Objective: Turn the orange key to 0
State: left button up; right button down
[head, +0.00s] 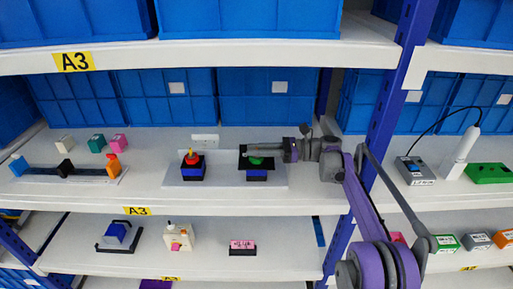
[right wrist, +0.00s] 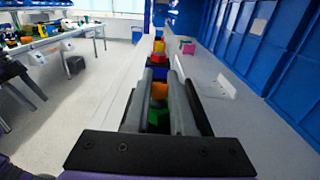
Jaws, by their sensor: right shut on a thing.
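My right gripper (head: 257,150) reaches in from the right over the dark blue switch box (head: 257,177) with a green knob (head: 256,161). In the right wrist view the fingers (right wrist: 163,78) stand on either side of an orange piece (right wrist: 159,91), which looks like the key. The gripper is shut on it. In the head view the gripper hides the orange key. The key's angle and any 0 mark cannot be read. My left gripper is not in view.
A second box with a red knob (head: 192,161) and yellow top stands left on the same white plate (head: 225,177). A socket (head: 205,140) and blue crates (head: 268,96) stand behind. A slider panel (head: 65,172) and small blocks lie further left. A blue post (head: 388,105) rises at the right.

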dwell(0.3)
jog(key=c, duration=0.8)
grip_release()
jog(key=shift+o, duration=0.2)
notch_tip(320, 180, up, 10)
jog(key=shift+r+p, duration=0.1)
jog(key=shift+p, duration=0.35)
